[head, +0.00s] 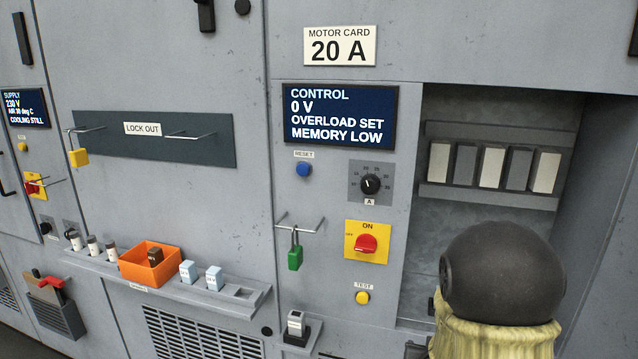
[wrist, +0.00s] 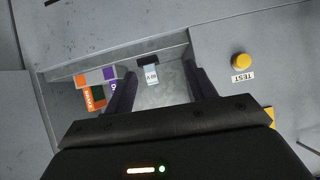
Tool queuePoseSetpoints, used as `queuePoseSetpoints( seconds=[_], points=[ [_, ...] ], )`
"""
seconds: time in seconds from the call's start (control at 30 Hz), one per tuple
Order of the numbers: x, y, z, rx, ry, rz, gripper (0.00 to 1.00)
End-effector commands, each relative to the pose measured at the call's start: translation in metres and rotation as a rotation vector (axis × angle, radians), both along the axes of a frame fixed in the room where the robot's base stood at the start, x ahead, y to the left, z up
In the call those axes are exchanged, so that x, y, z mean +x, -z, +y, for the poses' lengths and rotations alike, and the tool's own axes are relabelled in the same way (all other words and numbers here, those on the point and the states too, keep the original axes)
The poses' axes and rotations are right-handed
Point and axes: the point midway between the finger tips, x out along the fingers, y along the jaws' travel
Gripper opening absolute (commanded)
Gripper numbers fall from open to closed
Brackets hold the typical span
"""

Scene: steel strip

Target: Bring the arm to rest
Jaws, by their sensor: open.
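My gripper (wrist: 161,88) shows in the wrist view with its two dark fingers spread apart. No object touches the inner faces of the fingers. A small pale labelled block (wrist: 151,73) shows beyond and between the fingers, apart from them, below a dark piece (wrist: 147,60). In the head view the gripper itself cannot be made out. A dark rounded part of my arm and a pale yellow sleeve fill the lower right, in front of the open recess.
The yellow TEST button (head: 362,298), red ON switch (head: 366,244) and green padlock (head: 295,258) on its rod are left of my arm. A ledge (head: 245,296) holds an orange bin (head: 150,264) and small blocks. The recess (head: 400,240) has a rack of modules (head: 490,166).

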Motion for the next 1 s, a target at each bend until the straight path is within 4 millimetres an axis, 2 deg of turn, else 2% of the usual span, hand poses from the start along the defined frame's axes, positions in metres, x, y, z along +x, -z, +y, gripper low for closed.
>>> queuePoseSetpoints(
  seconds=[0.03, 0.27, 0.4, 0.6, 0.7, 0.8, 1.0],
  points=[
    [-0.007, -0.008, 0.008, 0.014, -0.015, 0.044, 0.56],
    [-0.053, -0.019, 0.041, 0.060, -0.096, 0.299, 0.56],
    [-0.088, -0.030, 0.060, 0.072, -0.154, 0.454, 0.56],
    [-0.142, -0.049, 0.080, 0.072, -0.235, 0.664, 0.56],
    [-0.160, -0.055, 0.084, 0.069, -0.259, 0.731, 0.56],
    [-0.168, -0.056, 0.086, 0.067, -0.268, 0.760, 0.56],
    [-0.169, -0.055, 0.086, 0.068, -0.269, 0.764, 0.56]
  ],
)
